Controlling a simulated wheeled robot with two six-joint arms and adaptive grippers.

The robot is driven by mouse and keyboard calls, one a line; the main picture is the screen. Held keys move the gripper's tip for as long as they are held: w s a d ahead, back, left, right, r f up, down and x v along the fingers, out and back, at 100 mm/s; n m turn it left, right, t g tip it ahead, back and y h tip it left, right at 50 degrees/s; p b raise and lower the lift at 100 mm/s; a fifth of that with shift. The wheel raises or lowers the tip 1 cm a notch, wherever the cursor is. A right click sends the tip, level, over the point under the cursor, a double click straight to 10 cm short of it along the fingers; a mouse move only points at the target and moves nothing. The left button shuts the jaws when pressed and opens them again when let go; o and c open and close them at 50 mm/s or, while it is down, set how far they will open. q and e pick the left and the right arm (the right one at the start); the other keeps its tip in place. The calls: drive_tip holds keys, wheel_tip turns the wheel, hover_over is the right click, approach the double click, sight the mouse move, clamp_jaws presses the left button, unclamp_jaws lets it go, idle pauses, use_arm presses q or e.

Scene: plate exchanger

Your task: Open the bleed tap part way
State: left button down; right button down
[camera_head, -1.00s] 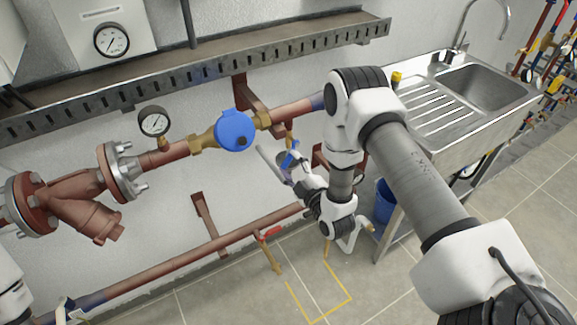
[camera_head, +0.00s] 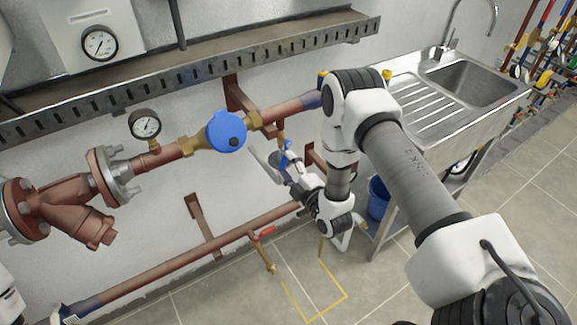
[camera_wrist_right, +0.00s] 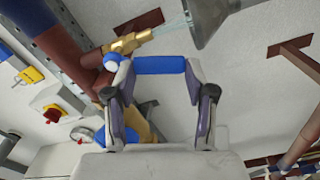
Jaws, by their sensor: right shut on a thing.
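The bleed tap's blue lever (camera_head: 286,148) hangs below the copper pipe, right of the blue round meter; part of it is hidden by my gripper. My right gripper (camera_head: 281,165) reaches it from below right. In the right wrist view the blue lever (camera_wrist_right: 160,65) lies across between the two fingertips of my right gripper (camera_wrist_right: 158,70), which are shut on it. The tap's brass spout (camera_wrist_right: 130,42) points at a grey funnel (camera_wrist_right: 208,22). Thin pale-blue streaks, like water, run from spout to funnel. My left gripper is out of view.
The blue meter (camera_head: 227,131) and a pressure gauge (camera_head: 146,124) sit on the pipe. A red-handled valve (camera_head: 262,233) is on the lower pipe. A steel sink (camera_head: 470,80) and blue bucket (camera_head: 378,197) are at right. The floor has a yellow outline (camera_head: 326,308).

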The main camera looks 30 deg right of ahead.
drive_tip(key=shift+c, duration=1.9)
unclamp_jaws()
drive_tip(key=shift+w+d+r, duration=0.1)
drive_tip(key=shift+w+r, duration=0.2)
drive_tip(key=shift+r, duration=0.05)
drive_tip(key=shift+w+f, duration=0.2)
drive_tip(key=shift+f, duration=0.1)
drive_tip(key=shift+s, duration=0.15)
drive_tip(key=shift+s, duration=0.1)
drive_tip(key=shift+s+f, duration=0.1)
drive_tip(key=shift+s, duration=0.05)
drive_tip(key=s, duration=0.7)
drive_tip(key=shift+d, duration=0.1)
